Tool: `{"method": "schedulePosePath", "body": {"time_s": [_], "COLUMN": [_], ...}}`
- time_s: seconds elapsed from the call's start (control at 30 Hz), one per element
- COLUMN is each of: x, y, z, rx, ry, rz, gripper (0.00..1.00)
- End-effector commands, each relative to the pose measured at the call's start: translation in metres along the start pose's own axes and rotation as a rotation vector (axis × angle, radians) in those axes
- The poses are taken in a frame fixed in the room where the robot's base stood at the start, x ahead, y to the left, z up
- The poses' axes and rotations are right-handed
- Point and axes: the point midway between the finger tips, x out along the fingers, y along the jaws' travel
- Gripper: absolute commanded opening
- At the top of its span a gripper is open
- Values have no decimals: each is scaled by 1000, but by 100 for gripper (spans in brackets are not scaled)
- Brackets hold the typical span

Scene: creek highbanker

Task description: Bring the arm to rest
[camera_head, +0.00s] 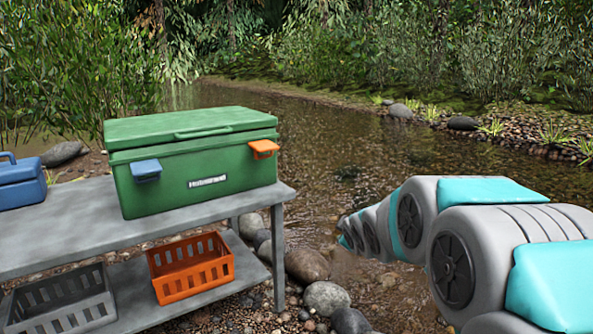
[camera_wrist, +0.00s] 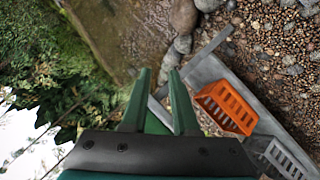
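My gripper (camera_wrist: 158,74) shows in the wrist view as two green fingers in front of a dark mount. The fingers stand apart. Between their tips I see a strip of grey and the ground beyond, with nothing held. A patch of green lies between the finger bases; I cannot tell what it belongs to. In the head view my grey and teal arm (camera_head: 408,220) reaches away on the right, over the creek edge, clear of the table. My gripper itself cannot be made out there.
A grey two-level table (camera_head: 60,222) stands at left. A green cooler box (camera_head: 195,165) and a blue box (camera_head: 20,185) are on top. An orange crate (camera_head: 190,268) and a grey crate (camera_head: 62,300) sit on the lower shelf. Stones (camera_head: 306,265) lie beside the creek.

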Motion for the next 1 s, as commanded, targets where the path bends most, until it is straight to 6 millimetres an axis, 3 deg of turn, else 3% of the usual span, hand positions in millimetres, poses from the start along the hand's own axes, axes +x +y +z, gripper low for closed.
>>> {"method": "schedulePosePath", "body": {"time_s": [0.1, 0.3, 0.5, 0.9, 1.0], "x": [-45, -132, -223, -346, -361], "y": [-33, -106, -181, -273, -258], "z": [47, 119, 169, 207, 195], "rx": [154, 422, 642, 872, 878], "ry": [-159, -446, -716, -1059, -1068], "rz": [-93, -245, -370, -503, -505], "gripper": [28, 28, 28, 28, 28]}}
